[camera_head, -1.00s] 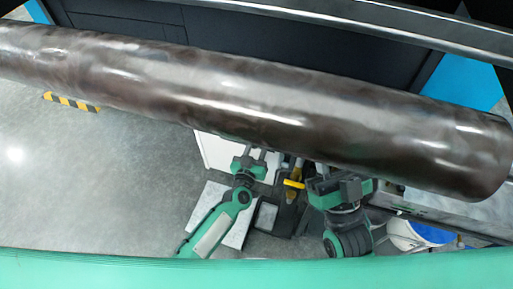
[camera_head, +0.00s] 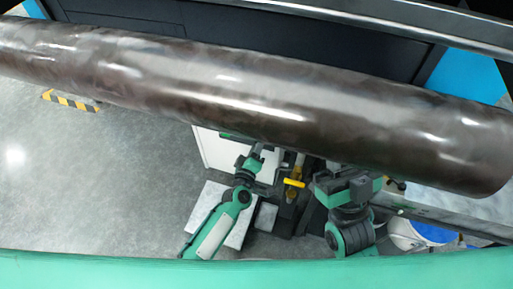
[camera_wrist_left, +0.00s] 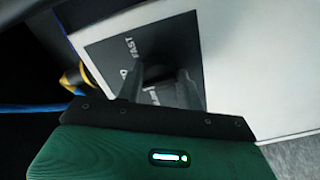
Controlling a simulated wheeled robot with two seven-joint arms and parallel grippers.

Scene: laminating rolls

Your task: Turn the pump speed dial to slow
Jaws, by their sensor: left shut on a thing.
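In the left wrist view a dark panel label (camera_wrist_left: 115,62) carries the word FAST. My left gripper (camera_wrist_left: 170,88) reaches over this label with its dark fingers close together, shut on the dial. In the head view my left gripper (camera_head: 259,150) is at a white cabinet (camera_head: 213,150), just below the big roll. My right gripper (camera_head: 322,165) is near the roll's lower edge, right of a yellow handle (camera_head: 293,183). Its fingertips are too hidden to tell their opening.
A long dark brown glossy roll (camera_head: 220,95) spans the view above both grippers. A white bucket with blue contents (camera_head: 430,234) stands at lower right. A yellow-black striped floor marker (camera_head: 70,101) lies at left, where the grey floor is clear.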

